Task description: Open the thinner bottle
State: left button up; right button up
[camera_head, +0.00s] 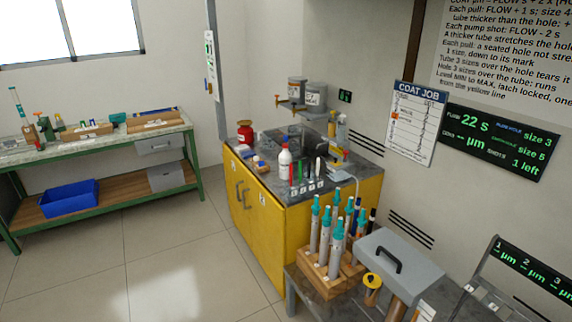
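A white bottle (285,164) with a small red top stands upright on the grey top of the yellow cabinet (262,215), near its front edge. It looks like the thinner bottle, but its label is too small to read. Its red top appears to be on. A red container (245,132) with a dark top stands behind it to the left. Neither of my grippers is in view.
Two grey cans (315,96) with taps sit on a wall shelf behind. Small upright tubes stand right of the bottle. A wooden rack (318,272) of teal-topped rods and a grey handled box (398,262) are in front. A green bench (100,134) stands left; open floor lies between.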

aim_at(285, 156)
jog(key=i+j+z, duration=0.1)
jog(key=z, duration=0.45)
jog(key=i+j+z, duration=0.35)
jog(key=j, duration=0.25)
jog(key=i+j+z, duration=0.15)
jog(key=j, duration=0.15)
jog(key=i+j+z, duration=0.2)
jog(key=j, duration=0.15)
jog(key=k, duration=0.1)
